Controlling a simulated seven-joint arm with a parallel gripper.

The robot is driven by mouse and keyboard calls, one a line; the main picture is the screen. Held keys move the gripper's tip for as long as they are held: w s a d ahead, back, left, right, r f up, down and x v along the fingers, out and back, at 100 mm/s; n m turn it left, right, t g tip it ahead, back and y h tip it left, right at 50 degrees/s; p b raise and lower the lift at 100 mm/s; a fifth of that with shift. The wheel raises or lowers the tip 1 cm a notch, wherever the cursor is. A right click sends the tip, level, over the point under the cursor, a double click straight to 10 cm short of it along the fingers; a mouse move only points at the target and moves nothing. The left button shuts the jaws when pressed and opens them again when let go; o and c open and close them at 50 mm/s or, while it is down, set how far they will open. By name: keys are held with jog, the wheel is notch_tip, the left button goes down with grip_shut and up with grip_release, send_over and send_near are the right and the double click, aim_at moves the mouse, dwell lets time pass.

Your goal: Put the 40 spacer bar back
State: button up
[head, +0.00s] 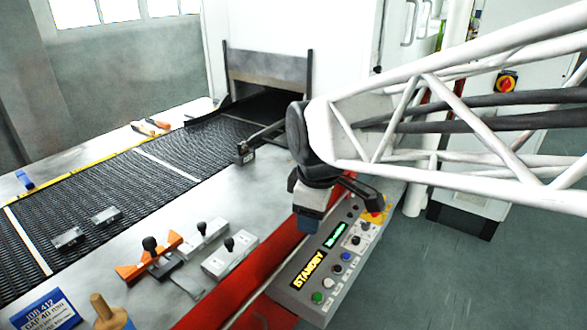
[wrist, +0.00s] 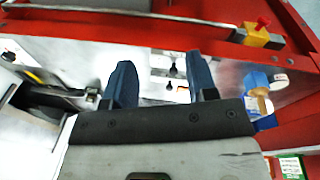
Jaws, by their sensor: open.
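Several pieces with black knobs lie on the steel table beside the mesh belt. One is an orange bar (head: 135,268) next to a grey piece; two are pale bars, a farther one (head: 203,236) and a nearer one (head: 230,257). I cannot read a 40 on any of them, so I cannot tell which is the 40 spacer bar. My gripper (head: 308,224) hangs right of the bars, near the red rail and control box. In the wrist view its blue fingers (wrist: 160,72) are apart and empty, with pale knobbed pieces (wrist: 170,75) showing beyond them.
A control box (head: 325,262) reading STANDBY stands right of the red rail (head: 240,290). Two small metal blocks (head: 68,238) lie on the mesh belt (head: 130,180). A blue sign (head: 48,312) reads JOB 412, GAP 40 mm. A wooden-handled tool (head: 105,308) stands near it.

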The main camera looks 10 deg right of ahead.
jog(key=s+d+f+m, duration=0.2)
jog(key=s+d+m, duration=0.3)
jog(key=s+m, duration=0.5)
jog(key=shift+s+d+m+t, duration=0.25)
jog(key=shift+d+m+t, duration=0.15)
jog(key=shift+m, duration=0.7)
jog(key=shift+f, duration=0.1)
